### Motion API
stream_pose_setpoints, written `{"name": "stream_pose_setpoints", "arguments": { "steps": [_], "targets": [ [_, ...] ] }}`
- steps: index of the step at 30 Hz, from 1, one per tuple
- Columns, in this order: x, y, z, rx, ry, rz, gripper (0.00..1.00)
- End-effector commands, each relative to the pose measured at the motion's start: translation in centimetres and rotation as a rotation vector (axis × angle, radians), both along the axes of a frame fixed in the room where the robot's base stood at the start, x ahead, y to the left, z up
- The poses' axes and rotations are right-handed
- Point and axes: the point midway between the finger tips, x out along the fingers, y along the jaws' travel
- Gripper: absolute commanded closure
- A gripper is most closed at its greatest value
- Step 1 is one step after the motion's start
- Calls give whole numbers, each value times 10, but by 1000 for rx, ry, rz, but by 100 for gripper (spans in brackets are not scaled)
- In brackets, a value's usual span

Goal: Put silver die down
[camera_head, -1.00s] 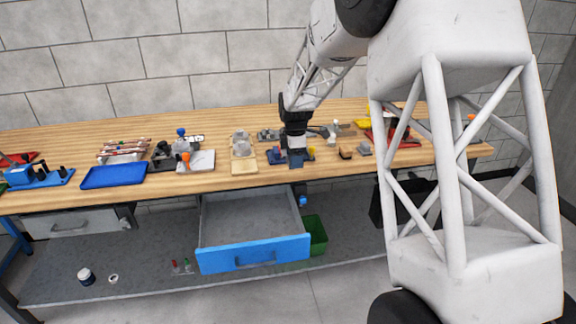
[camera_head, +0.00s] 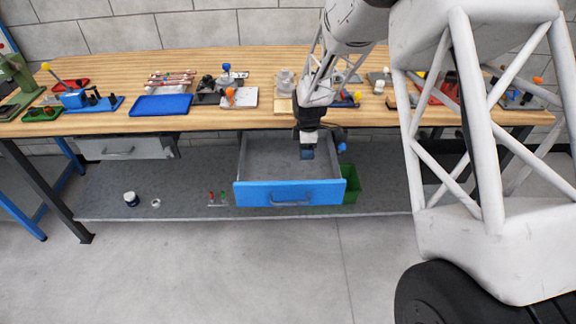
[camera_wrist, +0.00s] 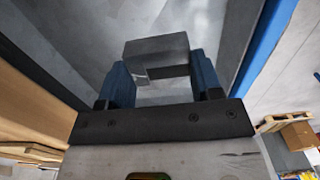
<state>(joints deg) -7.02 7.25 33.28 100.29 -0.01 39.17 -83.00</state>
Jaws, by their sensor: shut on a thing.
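My gripper (camera_head: 307,154) is over the open blue-fronted drawer (camera_head: 289,193), at its right part. In the wrist view my gripper (camera_wrist: 160,82) is shut on the silver die (camera_wrist: 157,50), a grey metal block held between the two blue fingers. The grey drawer interior lies beyond the die. In the head view the die is too small or hidden to make out. I cannot tell the height of the die above the drawer floor.
The wooden bench (camera_head: 130,125) stands behind and above the drawer, with a blue tray (camera_head: 161,105) and several tools on it. A green bin (camera_head: 352,184) is right of the drawer. A lower grey shelf (camera_head: 100,190) holds a small jar (camera_head: 131,199). The drawer shows no other contents.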

Motion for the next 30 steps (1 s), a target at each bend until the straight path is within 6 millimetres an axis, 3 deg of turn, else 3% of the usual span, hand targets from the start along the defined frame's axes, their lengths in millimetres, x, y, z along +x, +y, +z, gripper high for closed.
{"name": "stream_pose_setpoints", "arguments": {
  "steps": [14, 30],
  "targets": [
    [-1, 1, -5, 0, 1, 0, 80],
    [-1, 1, -62, 0, 0, 0, 80]
  ]
}}
